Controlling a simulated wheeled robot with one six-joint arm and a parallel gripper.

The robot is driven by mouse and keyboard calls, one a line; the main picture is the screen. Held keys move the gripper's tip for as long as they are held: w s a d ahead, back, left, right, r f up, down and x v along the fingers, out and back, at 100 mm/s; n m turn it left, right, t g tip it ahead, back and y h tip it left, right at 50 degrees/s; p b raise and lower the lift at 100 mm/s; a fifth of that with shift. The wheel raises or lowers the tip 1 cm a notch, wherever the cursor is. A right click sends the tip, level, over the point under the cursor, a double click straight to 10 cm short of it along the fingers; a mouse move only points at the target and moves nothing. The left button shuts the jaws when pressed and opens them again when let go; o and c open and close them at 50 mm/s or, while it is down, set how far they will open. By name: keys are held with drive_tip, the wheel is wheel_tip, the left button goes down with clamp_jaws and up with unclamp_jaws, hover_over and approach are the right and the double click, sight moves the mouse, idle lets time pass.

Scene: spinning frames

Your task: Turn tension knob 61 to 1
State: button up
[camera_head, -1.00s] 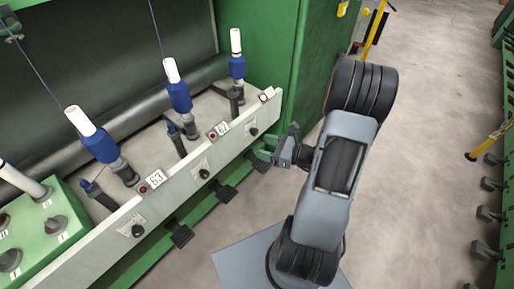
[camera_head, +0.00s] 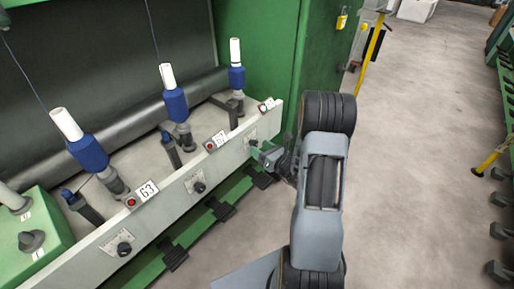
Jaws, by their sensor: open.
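The rightmost tension knob's pale scale plate (camera_head: 252,134) shows on the front of the white rail, below the rightmost label (camera_head: 267,104). That label is too small to read, but it follows 63 and 62 along the rail. The knob itself is mostly hidden behind my gripper, so its setting cannot be read. My gripper (camera_head: 263,149) is open at the front of the rail, right at this knob. I cannot tell whether its fingers are around the knob or just short of it.
The knob under label 62 (camera_head: 199,187) and the knob under label 63 (camera_head: 124,249) sit further left on the rail. Blue bobbins (camera_head: 175,104) stand behind it. Black pedals (camera_head: 174,257) stick out below. The floor (camera_head: 410,150) to the right is clear.

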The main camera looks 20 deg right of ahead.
drive_tip(key=shift+x, duration=1.15)
drive_tip(key=c, duration=0.9)
drive_tip(key=shift+f+n+b, duration=0.1)
drive_tip(key=shift+n+b, duration=0.2)
drive_tip(key=shift+b, duration=0.15)
drive_tip(key=n+y+b, duration=0.1)
drive_tip(key=n+b, duration=0.5)
drive_tip(key=n, duration=0.4)
drive_tip(key=n+b, duration=0.5)
drive_tip(key=n, duration=0.4)
drive_tip(key=shift+n+y+b, duration=0.4)
drive_tip(key=shift+n, duration=0.4)
